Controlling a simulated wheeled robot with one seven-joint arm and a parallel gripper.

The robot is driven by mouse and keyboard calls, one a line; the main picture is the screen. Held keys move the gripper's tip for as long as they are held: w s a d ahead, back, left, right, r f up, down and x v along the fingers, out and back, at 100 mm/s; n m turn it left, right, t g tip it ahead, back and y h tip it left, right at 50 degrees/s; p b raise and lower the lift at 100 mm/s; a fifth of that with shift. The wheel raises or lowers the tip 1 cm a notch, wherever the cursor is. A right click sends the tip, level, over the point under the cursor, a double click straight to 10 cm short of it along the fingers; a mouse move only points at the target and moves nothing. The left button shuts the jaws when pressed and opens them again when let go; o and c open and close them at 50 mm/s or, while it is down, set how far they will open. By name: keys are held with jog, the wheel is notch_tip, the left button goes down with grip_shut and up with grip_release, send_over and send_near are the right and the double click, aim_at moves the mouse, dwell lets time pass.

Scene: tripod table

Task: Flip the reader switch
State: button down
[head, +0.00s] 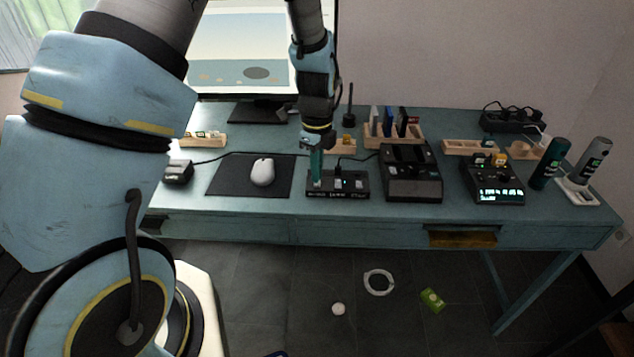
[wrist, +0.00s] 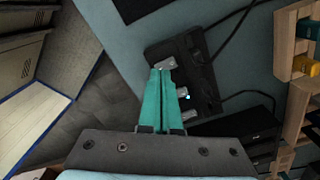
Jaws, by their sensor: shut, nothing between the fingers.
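A black switch box (head: 350,184) with several rocker switches and small labels lies near the front of the blue-green table (head: 280,203). My gripper (head: 316,181) is over its left end, pointing down. In the wrist view the teal fingers of my gripper (wrist: 162,72) are together and empty. Their tips are at the first grey rocker of the switch box (wrist: 203,72); I cannot tell whether they touch it. Further rockers sit along the box, with a small light near one. The labels are too small to read, so I cannot tell which one is the reader switch.
A mouse (head: 263,171) on a dark mat (head: 226,175) is left of the box. A black device (head: 412,187) stands close on its right, with a wooden rack (head: 378,142) behind. Cables run from the box. The table's front edge is close.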

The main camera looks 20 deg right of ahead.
aim_at(314, 184)
jog(key=shift+f+b, duration=0.5)
jog(key=shift+f, duration=0.3)
jog(key=shift+r, duration=0.15)
jog(key=shift+r+p, duration=2.65)
jog(key=shift+r, duration=0.8)
jog(key=w+a+r+n, duration=0.1)
jog(key=a+r+n, duration=0.3)
jog(key=a+n, duration=0.4)
jog(key=w+a+r+n, duration=0.1)
jog(key=a+r+n, duration=0.3)
jog(key=a+n, duration=0.45)
jog(key=s+a+r+n, duration=0.2)
jog(key=s+a+n, duration=0.1)
jog(key=a+n, duration=0.2)
jog(key=s+a+r+n+t, duration=0.1)
jog(key=s+a+r+n, duration=0.1)
jog(key=a+n, duration=0.4)
jog(key=s+a, duration=0.1)
jog(key=a, duration=0.1)
jog(key=shift+a+r+t, duration=0.15)
jog(key=shift+a+t, duration=0.15)
jog(key=shift+a, duration=0.05)
